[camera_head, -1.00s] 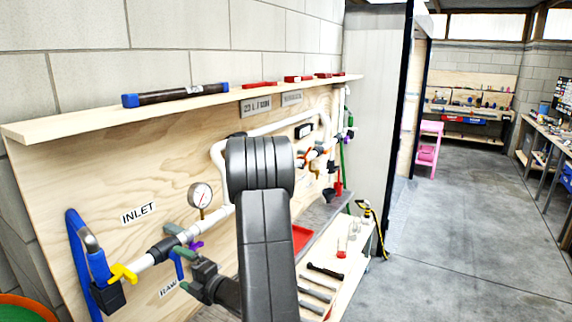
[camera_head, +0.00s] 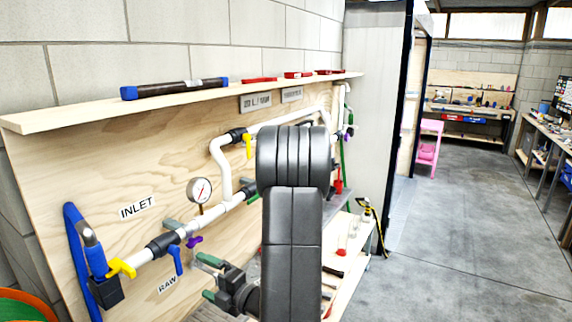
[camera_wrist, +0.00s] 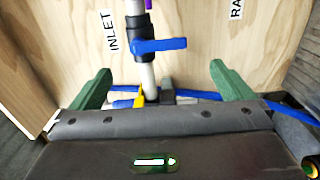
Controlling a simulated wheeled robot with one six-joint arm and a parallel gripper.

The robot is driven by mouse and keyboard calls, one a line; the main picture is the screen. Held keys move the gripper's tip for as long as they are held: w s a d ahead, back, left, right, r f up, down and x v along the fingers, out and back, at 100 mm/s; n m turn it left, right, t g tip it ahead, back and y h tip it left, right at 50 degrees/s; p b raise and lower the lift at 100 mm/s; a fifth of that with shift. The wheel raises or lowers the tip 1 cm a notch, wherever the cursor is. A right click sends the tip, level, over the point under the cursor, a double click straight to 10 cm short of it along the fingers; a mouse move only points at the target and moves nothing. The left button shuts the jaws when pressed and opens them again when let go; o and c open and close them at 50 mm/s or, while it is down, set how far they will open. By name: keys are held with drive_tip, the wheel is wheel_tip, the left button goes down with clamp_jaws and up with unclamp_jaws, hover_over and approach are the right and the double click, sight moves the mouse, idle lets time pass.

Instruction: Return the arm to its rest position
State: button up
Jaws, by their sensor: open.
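My gripper (camera_head: 190,271) is at the lower middle of the head view, in front of the plywood pipe board (camera_head: 130,180). Its two green fingers stand apart with nothing between them, and they also show wide apart in the wrist view (camera_wrist: 160,72). My dark arm covers the lower middle of the head view. In the wrist view the white pipe with a blue-handled valve (camera_wrist: 158,46) lies beyond the fingers; I cannot tell how far off it is.
A shelf (camera_head: 60,116) along the board holds a dark tube with blue ends (camera_head: 175,89) and several red items. The concrete floor (camera_head: 470,220) at the right is open.

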approach(181, 263)
drive_tip(key=x, duration=0.2)
drive_tip(key=p+x, duration=0.1)
drive_tip(key=x, duration=0.2)
drive_tip(key=p+x, duration=0.1)
drive_tip(key=x, duration=0.2)
drive_tip(key=shift+s+a+r, duration=0.15)
drive_tip(key=shift+s+r, duration=0.1)
drive_tip(key=shift+r, duration=0.1)
drive_tip(key=shift+w+f+n+b, duration=0.3)
drive_tip(key=shift+f+n+b, duration=0.1)
drive_tip(key=shift+b, duration=0.3)
drive_tip(key=shift+w+d+r+n+b, duration=0.35)
drive_tip(key=shift+r+n+b, duration=0.3)
drive_tip(key=shift+n+b, duration=1.75)
drive_tip(key=shift+w+d+r+n+b, duration=0.25)
drive_tip(key=shift+w+r+n+b, duration=0.35)
drive_tip(key=shift+n+b, duration=1.8)
drive_tip(key=shift+w+d+r+n+b, duration=0.3)
drive_tip(key=shift+r+n+b, duration=0.45)
drive_tip(key=shift+n+b, duration=1.65)
drive_tip(key=shift+n+p, duration=0.8)
drive_tip(key=shift+p, duration=0.1)
